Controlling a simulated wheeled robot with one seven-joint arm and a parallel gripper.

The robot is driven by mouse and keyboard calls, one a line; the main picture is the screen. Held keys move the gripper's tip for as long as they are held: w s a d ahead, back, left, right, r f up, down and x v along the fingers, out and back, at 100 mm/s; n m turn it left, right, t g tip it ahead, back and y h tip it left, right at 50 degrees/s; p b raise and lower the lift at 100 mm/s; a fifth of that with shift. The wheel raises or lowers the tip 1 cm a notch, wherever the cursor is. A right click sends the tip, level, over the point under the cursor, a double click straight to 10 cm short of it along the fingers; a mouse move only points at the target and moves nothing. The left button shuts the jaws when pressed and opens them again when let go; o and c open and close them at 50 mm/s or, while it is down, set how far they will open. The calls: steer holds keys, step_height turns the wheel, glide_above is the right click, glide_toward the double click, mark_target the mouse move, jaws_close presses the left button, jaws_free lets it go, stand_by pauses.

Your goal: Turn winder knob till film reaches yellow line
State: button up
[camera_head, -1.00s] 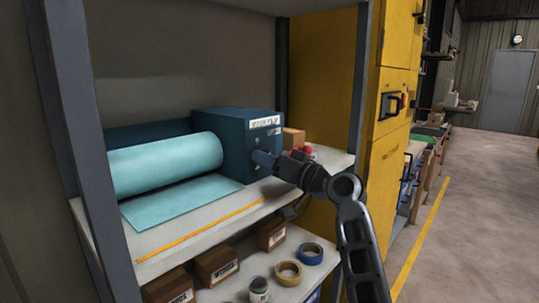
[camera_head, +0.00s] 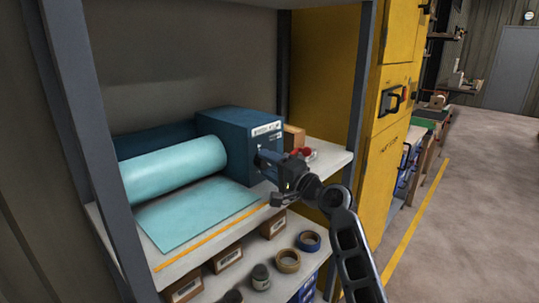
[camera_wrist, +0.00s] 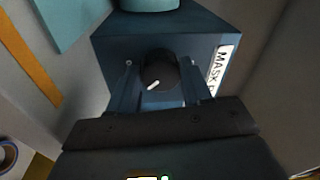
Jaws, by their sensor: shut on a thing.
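The winder is a dark blue box (camera_head: 240,150) with a light teal film roll (camera_head: 175,165) at its left. A flat sheet of film (camera_head: 195,213) lies forward from the roll on the shelf. Its front edge is close to the yellow line (camera_head: 205,238), with a narrow strip of bare shelf between. In the wrist view the dark round knob (camera_wrist: 160,68) has a white pointer mark slanting toward the lower left. My gripper (camera_head: 266,158) is shut on the knob, one finger on each side. In the head view the fingers and wrist hide the knob.
A grey rack post (camera_head: 352,110) stands right of the winder, beside a yellow cabinet (camera_head: 400,60). Small red items (camera_head: 305,152) lie behind my gripper.

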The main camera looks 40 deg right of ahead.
steer(key=m+p, duration=0.1)
steer(key=m, duration=0.1)
steer(key=m+p, duration=0.1)
steer(key=p, duration=0.1)
steer(key=shift+r+m+p, duration=0.2)
steer(key=shift+m+p, duration=0.1)
steer(key=shift+m, duration=0.1)
steer(key=shift+m+p, duration=0.45)
steer(key=shift+m, duration=0.05)
steer(key=shift+f+h, duration=0.15)
steer(key=shift+h, duration=0.15)
steer(key=o, duration=1.1)
steer(key=shift+c, duration=0.2)
steer(key=shift+s, duration=0.1)
steer(key=s+b, duration=0.1)
steer(key=s, duration=0.6)
steer(key=shift+s+a, duration=0.25)
steer(key=shift+s, duration=0.05)
